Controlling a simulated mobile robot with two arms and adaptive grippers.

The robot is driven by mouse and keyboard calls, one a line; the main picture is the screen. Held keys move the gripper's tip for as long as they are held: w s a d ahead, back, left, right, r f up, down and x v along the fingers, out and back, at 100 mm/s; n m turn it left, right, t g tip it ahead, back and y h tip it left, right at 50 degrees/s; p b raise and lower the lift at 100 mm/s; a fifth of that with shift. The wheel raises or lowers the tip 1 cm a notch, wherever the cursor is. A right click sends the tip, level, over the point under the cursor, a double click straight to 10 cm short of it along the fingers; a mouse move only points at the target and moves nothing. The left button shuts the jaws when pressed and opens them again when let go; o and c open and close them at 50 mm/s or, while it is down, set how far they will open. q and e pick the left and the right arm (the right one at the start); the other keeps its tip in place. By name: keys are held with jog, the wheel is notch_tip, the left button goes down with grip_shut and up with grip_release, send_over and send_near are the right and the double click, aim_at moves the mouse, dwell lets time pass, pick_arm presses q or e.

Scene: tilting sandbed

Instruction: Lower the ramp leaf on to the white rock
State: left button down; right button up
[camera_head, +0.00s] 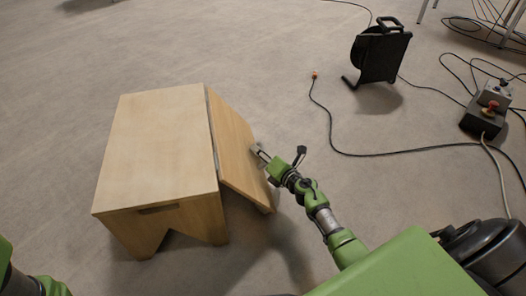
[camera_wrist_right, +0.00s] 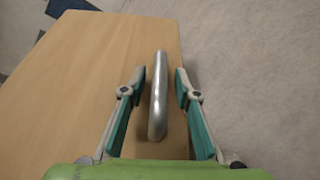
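The ramp leaf (camera_head: 238,150) is a pale wooden panel hinged along the right edge of a wooden box (camera_head: 155,140). It hangs down steeply on the box's right side. My right gripper (camera_head: 258,152) is at the leaf's outer face. In the right wrist view, the leaf (camera_wrist_right: 85,85) carries a silver bar handle (camera_wrist_right: 158,115). The right gripper's two fingers (camera_wrist_right: 160,74) stand open on either side of the handle, with a gap at each side. No white rock shows in either view. My left gripper is out of view; only green arm parts show at the lower left.
A black cable reel (camera_head: 378,55) stands on the floor at the back right, its cable running forward across the floor. A control box with a red button (camera_head: 487,110) lies at the far right. The grey floor left of the box is clear.

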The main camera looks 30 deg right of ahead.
jog(key=shift+d+r, duration=0.1)
jog(key=shift+r, duration=0.05)
jog(key=shift+s+d, duration=0.2)
jog(key=shift+s, duration=0.3)
jog(key=a+v, duration=0.1)
jog(key=v, duration=0.9)
jog(key=shift+s+d+r, duration=0.2)
jog(key=shift+s, duration=0.2)
